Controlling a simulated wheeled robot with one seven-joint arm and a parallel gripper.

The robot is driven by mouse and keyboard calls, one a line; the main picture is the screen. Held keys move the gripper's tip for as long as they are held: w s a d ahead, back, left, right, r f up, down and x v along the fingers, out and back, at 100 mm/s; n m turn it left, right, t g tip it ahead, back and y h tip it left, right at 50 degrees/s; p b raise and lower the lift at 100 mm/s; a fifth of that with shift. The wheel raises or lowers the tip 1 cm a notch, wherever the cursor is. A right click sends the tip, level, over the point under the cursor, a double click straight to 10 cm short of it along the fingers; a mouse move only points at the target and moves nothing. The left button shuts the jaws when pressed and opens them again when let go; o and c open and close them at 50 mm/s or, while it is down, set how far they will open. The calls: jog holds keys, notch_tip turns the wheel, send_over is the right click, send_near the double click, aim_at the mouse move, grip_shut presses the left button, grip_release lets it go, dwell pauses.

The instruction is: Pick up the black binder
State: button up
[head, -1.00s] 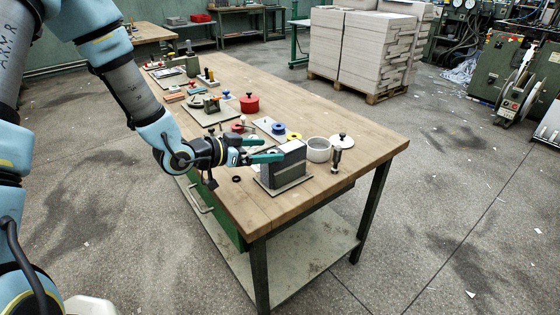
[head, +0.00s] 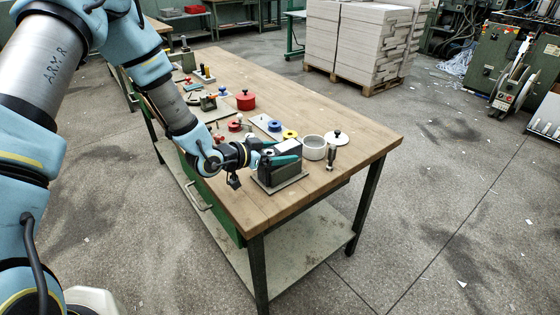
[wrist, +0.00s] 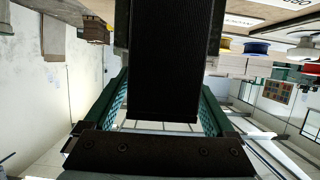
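The black binder (wrist: 168,60) fills the upper middle of the wrist view, between my gripper's two green fingers. In the head view the binder (head: 272,173) stands upright on a grey plate (head: 296,184) near the table's front end. My gripper (head: 283,152) reaches in from the left, with one teal finger along the near side and one along the far side. In the wrist view the fingers are spread, with narrow light gaps beside the binder's lower end. Contact at the fingertips cannot be made out.
The wooden table (head: 352,135) carries a white ring-shaped pot (head: 314,147), a white lid (head: 336,138), a small metal post (head: 331,157), and blue and yellow rolls close by. A red pot (head: 245,100) stands farther back. The table's right side is clear.

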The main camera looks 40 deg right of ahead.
grip_shut()
dwell(0.5)
jog(key=shift+r, duration=0.1)
